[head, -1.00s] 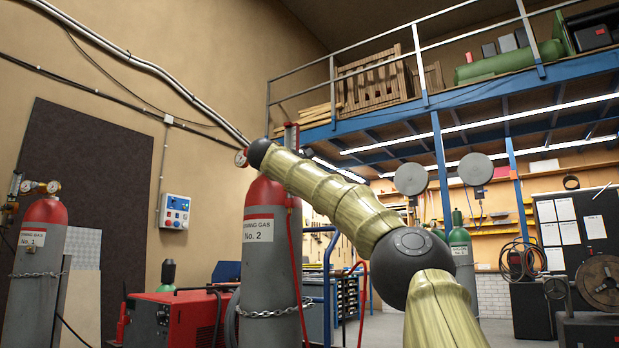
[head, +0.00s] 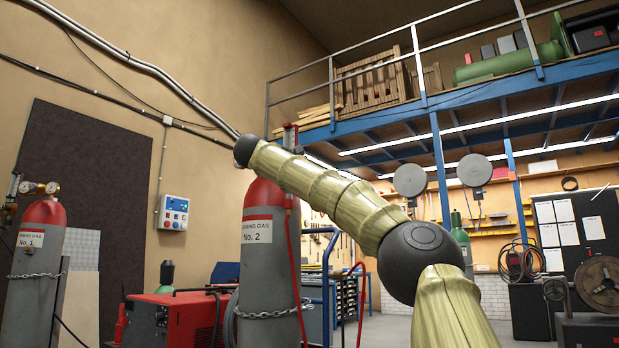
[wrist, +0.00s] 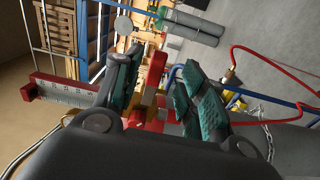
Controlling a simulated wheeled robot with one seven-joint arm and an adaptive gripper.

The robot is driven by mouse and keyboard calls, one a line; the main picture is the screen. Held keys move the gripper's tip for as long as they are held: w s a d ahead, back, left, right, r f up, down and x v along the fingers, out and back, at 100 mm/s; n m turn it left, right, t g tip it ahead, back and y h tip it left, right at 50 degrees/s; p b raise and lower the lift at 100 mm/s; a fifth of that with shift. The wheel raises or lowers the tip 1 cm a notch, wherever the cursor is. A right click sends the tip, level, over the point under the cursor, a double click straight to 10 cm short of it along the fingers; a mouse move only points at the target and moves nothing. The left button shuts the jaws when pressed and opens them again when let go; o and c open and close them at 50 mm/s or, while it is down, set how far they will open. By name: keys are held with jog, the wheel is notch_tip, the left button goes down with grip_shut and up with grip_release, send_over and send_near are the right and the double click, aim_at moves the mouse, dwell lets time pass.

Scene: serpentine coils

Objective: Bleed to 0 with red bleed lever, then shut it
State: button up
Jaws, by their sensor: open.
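My gripper (wrist: 162,78) is open in the wrist view, with a dark green-padded finger on each side. A red bar (wrist: 156,72), which looks like the bleed lever, shows between the fingers; I cannot tell whether either pad touches it. Red and yellow fitting parts lie just below it, partly hidden by the fingers. A red strip with a white tick scale (wrist: 62,90) extends to the left; its pointer cannot be read. In the head view the strip's red upper end (head: 291,135) rises above gas cylinder No. 2 (head: 258,270). My arm hides the gripper and the lever there.
A red hose (wrist: 270,65) runs from a brass fitting at the right of the wrist view. A chain (head: 265,312) holds cylinder No. 2. Cylinder No. 1 (head: 35,270) with gauges stands at left, a red machine (head: 175,318) between. A control box (head: 173,213) hangs on the wall.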

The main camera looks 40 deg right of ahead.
jog(key=v, duration=0.7)
jog(key=shift+a, duration=0.4)
